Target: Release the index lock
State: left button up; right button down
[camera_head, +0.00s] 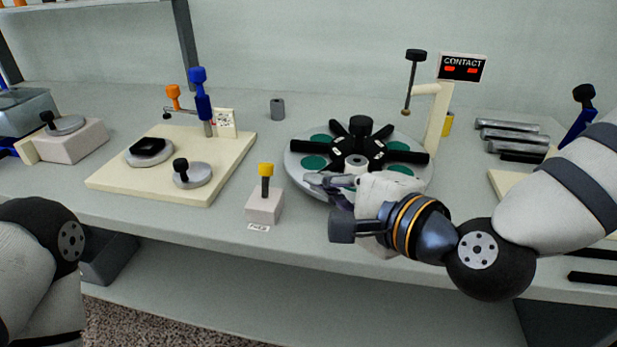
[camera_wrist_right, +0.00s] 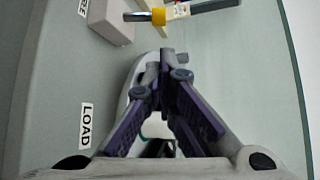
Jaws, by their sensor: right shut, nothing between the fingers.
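A pale block (camera_head: 264,207) near the bench's front edge carries an upright dark lever with a yellow cap (camera_head: 265,169). I cannot tell for certain that it is the index lock. The block (camera_wrist_right: 105,20) and yellow cap (camera_wrist_right: 158,16) also show at the top of the right wrist view. My right gripper (camera_head: 312,184) is shut and empty, right of the lever and apart from it, over the front left edge of the round grey turntable (camera_head: 296,172). It also shows in the right wrist view (camera_wrist_right: 172,56). My left gripper is out of view.
The turntable bears a black spoked hub (camera_head: 357,126) and green discs. A post with a CONTACT sign (camera_head: 462,67) stands behind it. A cream board (camera_head: 115,180) with blue and orange handles lies left. A LOAD label (camera_wrist_right: 85,125) lies on the bench. Metal bars (camera_head: 512,137) lie right.

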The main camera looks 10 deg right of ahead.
aim_at(266, 169)
jog(key=shift+w+a+f+b, duration=0.2)
jog(key=shift+w+f+b, duration=0.15)
jog(key=shift+f, duration=0.2)
jog(key=shift+w+a+f+b, duration=0.15)
jog(key=shift+w+f+b, duration=0.15)
jog(key=shift+f, duration=0.25)
jog(key=x, duration=0.4)
jog(key=r+x, duration=0.1)
jog(key=x, duration=0.2)
jog(key=shift+w+a, duration=0.15)
jog(key=shift+w, duration=0.05)
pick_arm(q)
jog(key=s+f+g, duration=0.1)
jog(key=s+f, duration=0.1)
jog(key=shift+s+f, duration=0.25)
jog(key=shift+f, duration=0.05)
